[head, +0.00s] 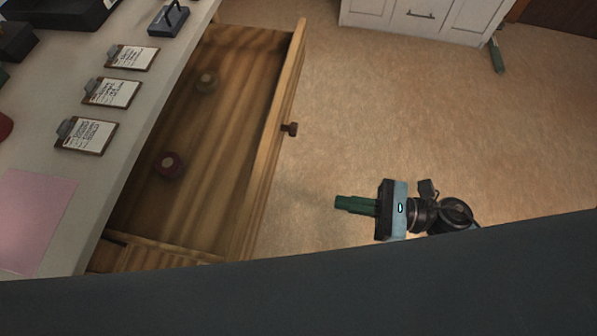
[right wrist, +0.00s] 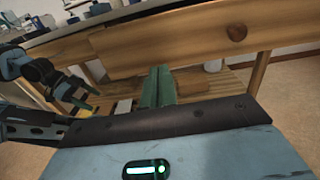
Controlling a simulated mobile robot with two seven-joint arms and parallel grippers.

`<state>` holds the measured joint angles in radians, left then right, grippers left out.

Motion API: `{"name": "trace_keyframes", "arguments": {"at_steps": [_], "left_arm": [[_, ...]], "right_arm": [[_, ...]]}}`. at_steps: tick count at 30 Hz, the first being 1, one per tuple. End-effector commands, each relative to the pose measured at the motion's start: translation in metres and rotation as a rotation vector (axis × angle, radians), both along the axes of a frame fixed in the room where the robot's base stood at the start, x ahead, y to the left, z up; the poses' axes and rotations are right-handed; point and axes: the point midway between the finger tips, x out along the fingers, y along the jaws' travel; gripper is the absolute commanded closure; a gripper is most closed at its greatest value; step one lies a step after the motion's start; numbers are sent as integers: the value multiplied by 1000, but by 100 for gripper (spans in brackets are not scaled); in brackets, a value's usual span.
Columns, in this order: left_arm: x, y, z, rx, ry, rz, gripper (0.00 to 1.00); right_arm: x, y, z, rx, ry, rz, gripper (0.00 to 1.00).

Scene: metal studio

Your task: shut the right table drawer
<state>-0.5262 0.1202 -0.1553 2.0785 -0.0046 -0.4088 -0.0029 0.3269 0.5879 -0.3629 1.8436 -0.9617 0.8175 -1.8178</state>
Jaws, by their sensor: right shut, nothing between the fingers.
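The wooden table drawer (head: 268,150) stands pulled far out from the pale table in the head view. Its front has a dark round knob (head: 290,129). In the right wrist view the drawer front (right wrist: 180,45) spans the upper part, with its knob (right wrist: 237,33) right of centre. My right gripper (head: 340,203) is shut and empty, off the drawer front's outer side, its green fingers pointing toward it with a gap. These fingers (right wrist: 158,85) also show in the right wrist view. An arm of mine at that view's left ends in a small yellowish tip (right wrist: 80,103); its jaws are unclear.
Several clipboards (head: 111,92) and a pink sheet (head: 33,220) lie on the table (head: 125,145). White cabinets (head: 415,18) stand at the back. Floor right of the drawer is clear.

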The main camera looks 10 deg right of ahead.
Motion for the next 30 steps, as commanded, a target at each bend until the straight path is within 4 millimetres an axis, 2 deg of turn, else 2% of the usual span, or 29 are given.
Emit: {"name": "trace_keyframes", "arguments": {"at_steps": [5,13,21,30], "left_arm": [[-1,0,4,-2,-3,1,24],[-7,-1,12,-3,6,3,24],[-5,-2,19,-10,0,11,24],[-5,-3,20,-10,1,13,24]], "right_arm": [[7,19,2,4,-1,0,100],[23,66,3,5,0,-2,100],[36,110,3,4,1,-2,100],[43,130,0,2,3,-3,100]]}}
